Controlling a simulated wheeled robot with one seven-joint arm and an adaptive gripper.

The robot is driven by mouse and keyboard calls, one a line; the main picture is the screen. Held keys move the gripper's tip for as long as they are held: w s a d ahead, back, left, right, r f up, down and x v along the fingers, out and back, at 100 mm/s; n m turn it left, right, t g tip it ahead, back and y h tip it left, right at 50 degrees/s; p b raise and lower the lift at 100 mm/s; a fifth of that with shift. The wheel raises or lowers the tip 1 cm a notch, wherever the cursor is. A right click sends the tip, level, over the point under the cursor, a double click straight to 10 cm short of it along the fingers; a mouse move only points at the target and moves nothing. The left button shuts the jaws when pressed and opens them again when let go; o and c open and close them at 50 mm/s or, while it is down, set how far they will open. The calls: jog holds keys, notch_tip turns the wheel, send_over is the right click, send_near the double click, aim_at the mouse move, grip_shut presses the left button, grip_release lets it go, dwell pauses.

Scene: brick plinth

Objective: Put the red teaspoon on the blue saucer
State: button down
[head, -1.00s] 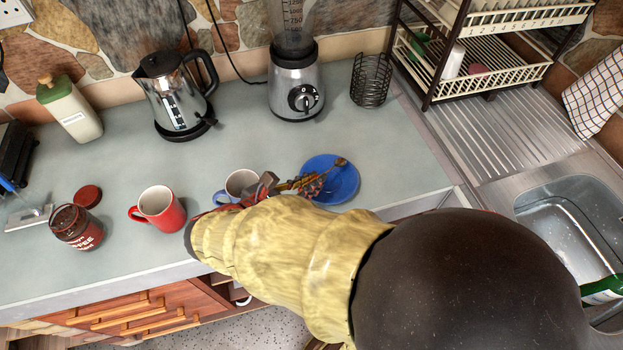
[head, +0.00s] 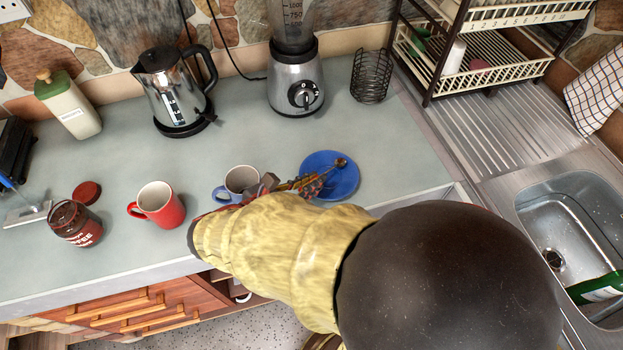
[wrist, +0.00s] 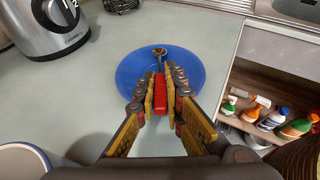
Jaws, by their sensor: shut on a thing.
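The blue saucer (head: 343,184) lies on the counter right of the blue-grey mug, and fills the middle of the wrist view (wrist: 128,70). My gripper (wrist: 161,82) is shut on the red teaspoon (wrist: 160,94), holding it by its red handle between the fingers. The spoon's metal bowl (wrist: 159,51) points away from me, over the saucer in the picture; it also shows in the head view (head: 341,162). I cannot tell whether the spoon touches the saucer. My arm hides part of the gripper in the head view.
A blue-grey mug (head: 240,180) stands close left of my gripper, and a red mug (head: 158,204) further left. A blender (head: 295,85), kettle (head: 174,95) and wire holder (head: 370,78) stand behind. The sink (head: 570,225) is at right. An open drawer or cupboard (wrist: 262,88) holds several bottles.

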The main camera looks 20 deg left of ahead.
jog(key=c, duration=1.8)
grip_release()
jog(key=v, duration=0.7)
jog(key=shift+s+a+r, duration=0.1)
jog(key=shift+s+r, duration=0.1)
notch_tip(320, 180, up, 5)
jog(key=p, duration=0.5)
jog(key=shift+f, duration=0.1)
